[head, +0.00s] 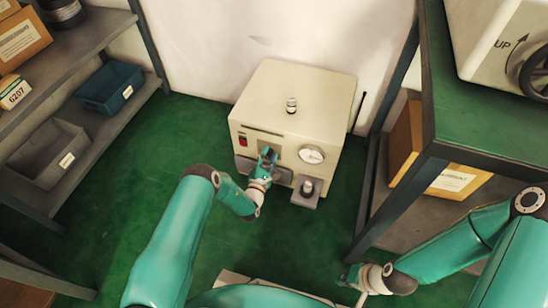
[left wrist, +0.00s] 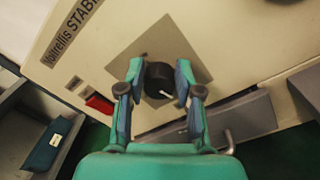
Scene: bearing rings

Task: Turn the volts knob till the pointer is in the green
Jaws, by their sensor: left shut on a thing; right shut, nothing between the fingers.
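The cream stabiliser box (head: 300,95) stands on the green floor in the head view. Its round white gauge (head: 311,155) is on the front; the pointer and any green band are too small to read. The black volts knob (left wrist: 158,80) has a white mark, which points to the lower right in the left wrist view. My left gripper (head: 267,158) is shut on the knob, one finger on each side, and hides it in the head view. My right gripper (head: 350,281) is shut and empty, low and right of the box.
A red switch (head: 243,140) is left of the knob. A small bracket (head: 308,197) below the gauge holds a metal part. Another metal part (head: 291,105) stands on the box top. A green-topped bench (head: 480,125) is at right, shelves with a blue bin (head: 108,88) at left.

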